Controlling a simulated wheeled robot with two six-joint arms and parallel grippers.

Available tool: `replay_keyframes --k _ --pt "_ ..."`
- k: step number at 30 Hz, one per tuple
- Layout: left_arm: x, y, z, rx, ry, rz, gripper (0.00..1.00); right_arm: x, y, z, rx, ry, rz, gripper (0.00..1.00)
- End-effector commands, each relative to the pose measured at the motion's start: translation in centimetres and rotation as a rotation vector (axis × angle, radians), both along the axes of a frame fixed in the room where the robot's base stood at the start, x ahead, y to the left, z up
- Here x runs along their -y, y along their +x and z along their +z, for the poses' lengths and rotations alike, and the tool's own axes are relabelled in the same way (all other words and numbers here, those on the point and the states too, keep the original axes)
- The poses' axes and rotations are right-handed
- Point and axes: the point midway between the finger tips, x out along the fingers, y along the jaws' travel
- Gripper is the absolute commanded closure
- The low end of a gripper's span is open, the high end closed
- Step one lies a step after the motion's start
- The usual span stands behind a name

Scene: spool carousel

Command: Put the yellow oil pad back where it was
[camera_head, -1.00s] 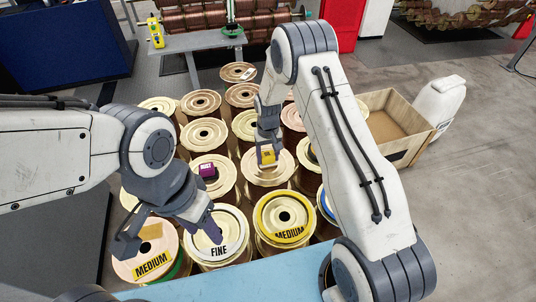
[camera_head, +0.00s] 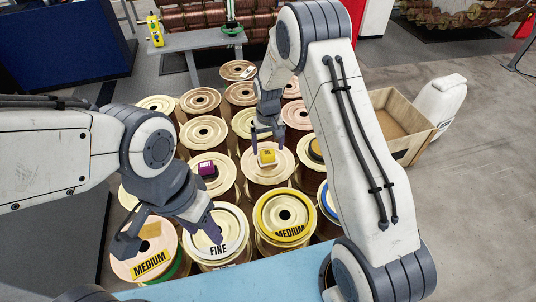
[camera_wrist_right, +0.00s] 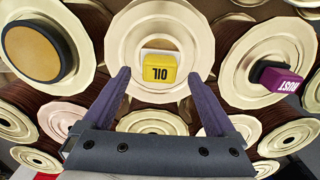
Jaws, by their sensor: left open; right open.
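The yellow oil pad (camera_head: 267,157) rests on the top of a cream spool (camera_head: 257,176) in the middle of the spool group. My left gripper (camera_head: 170,243) is open over the front-left spools, between the "MEDIUM" and "FINE" labels.
A purple "RUST" pad (camera_head: 207,169) sits on the spool to the left. A round tan-topped black pad (camera_wrist_right: 36,50) lies on the spool on the other side. Spools stand close together all around. An open wooden crate (camera_head: 420,147) and white jug (camera_head: 440,100) are at the right.

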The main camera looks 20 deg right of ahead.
Motion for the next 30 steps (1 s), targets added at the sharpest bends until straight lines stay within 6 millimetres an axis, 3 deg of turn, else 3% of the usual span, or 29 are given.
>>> replay_keyframes --k 6,14,17,20,24,27,30 --pt "0.0 0.0 -1.4 0.000 0.000 0.000 0.50 0.0 0.1 4.6 0.005 0.000 0.000 0.08" --pt "0.0 0.0 -1.8 0.000 0.000 0.000 0.50 -0.2 -0.1 7.7 0.002 0.001 0.004 0.08" --pt "0.0 0.0 -1.8 0.000 0.000 0.000 0.50 -1.7 -1.4 9.3 0.005 0.004 0.038 0.08" --pt "0.0 0.0 -1.8 0.000 0.000 0.000 0.50 -4.9 -4.6 12.1 0.013 0.014 0.116 0.08" --pt "0.0 0.0 -1.8 0.000 0.000 0.000 0.50 -9.6 -12.5 16.1 0.023 0.034 0.274 0.08" --pt "0.0 0.0 -1.8 0.000 0.000 0.000 0.50 -11.4 -19.0 18.0 0.027 0.050 0.389 0.08" --pt "0.0 0.0 -1.8 0.000 0.000 0.000 0.50 -11.8 -24.7 18.8 0.030 0.064 0.490 0.08"
